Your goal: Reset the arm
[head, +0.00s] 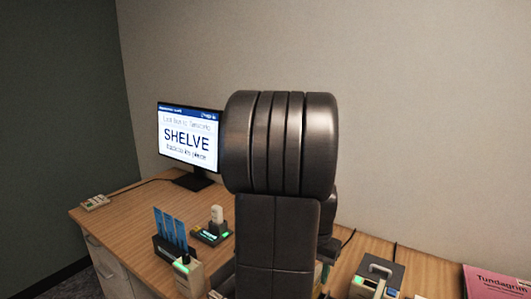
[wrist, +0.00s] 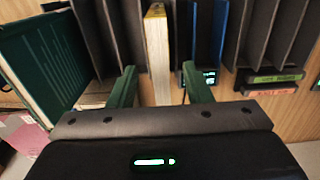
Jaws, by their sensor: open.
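My arm (head: 280,150) rises dark and upright through the middle of the head view and hides part of the desk behind it. My gripper (wrist: 159,69) shows only in the wrist view, with its two green fingers spread apart. A cream book (wrist: 157,45) stands upright in line with the gap between the fingers. I cannot tell whether its lower end reaches between them. No contact with either finger is visible.
Dark upright dividers (wrist: 262,35) hold a blue item (wrist: 207,40). A green book (wrist: 45,65) is at left and cassettes (wrist: 275,77) at right.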

